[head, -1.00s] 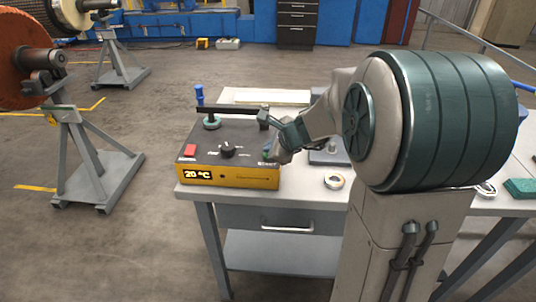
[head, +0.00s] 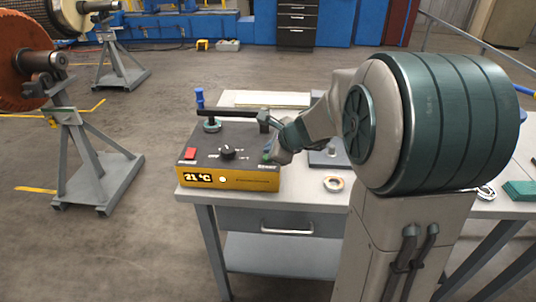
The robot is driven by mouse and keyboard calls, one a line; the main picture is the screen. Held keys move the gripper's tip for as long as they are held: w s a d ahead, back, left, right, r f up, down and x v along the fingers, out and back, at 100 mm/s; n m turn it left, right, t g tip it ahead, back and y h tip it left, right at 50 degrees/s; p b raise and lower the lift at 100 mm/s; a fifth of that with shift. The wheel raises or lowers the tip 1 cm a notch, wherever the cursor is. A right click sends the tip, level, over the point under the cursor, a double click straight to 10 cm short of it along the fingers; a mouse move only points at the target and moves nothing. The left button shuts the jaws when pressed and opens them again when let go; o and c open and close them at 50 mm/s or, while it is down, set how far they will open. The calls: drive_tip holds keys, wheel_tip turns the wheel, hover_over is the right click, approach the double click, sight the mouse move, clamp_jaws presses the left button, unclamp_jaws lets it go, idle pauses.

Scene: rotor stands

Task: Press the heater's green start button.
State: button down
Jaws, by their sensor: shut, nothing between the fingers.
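The heater (head: 205,158) is a dark-topped box with a yellow front, on the left end of the table. Its display (head: 198,178) reads 21 °C, and a small round lamp (head: 222,180) beside it is lit. A red button (head: 190,154) and a black knob (head: 227,152) are on top. My gripper (head: 270,155) is shut and empty, pointing down at the right front corner of the heater's top, by the start label. The green start button cannot be made out clearly there, and I cannot tell whether the fingertips touch it.
A black bar with a blue handle (head: 200,97) spans above the back of the heater. A tape roll (head: 333,184) lies on the grey table (head: 300,200) to the right. A green block (head: 520,190) lies at the far right. A rotor stand (head: 75,150) stands on the floor at left.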

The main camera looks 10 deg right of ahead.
sight(270, 163)
drive_tip(key=shift+r, duration=0.1)
wheel_tip(270, 163, up, 5)
drive_tip(key=p, duration=0.4)
drive_tip(key=shift+r+p, duration=0.1)
drive_tip(key=shift+p, duration=0.2)
idle(0.7)
drive_tip(key=s+a+r+n+g, duration=0.1)
drive_tip(key=s+a+n, duration=0.1)
drive_tip(key=s+n, duration=0.4)
drive_tip(key=s+a+r+n+g, duration=0.1)
drive_tip(key=s+a+n+g, duration=0.15)
drive_tip(key=s+n, duration=0.35)
drive_tip(key=s+d+f+n+g+h, duration=0.1)
drive_tip(key=s+d+n+h, duration=0.1)
drive_tip(key=s+n, duration=0.3)
drive_tip(key=s+d+n+g+h, duration=0.1)
drive_tip(key=s+n, duration=0.4)
drive_tip(key=s, duration=0.5)
drive_tip(key=shift+d+f+h, duration=0.4)
drive_tip(key=shift+d, duration=0.1)
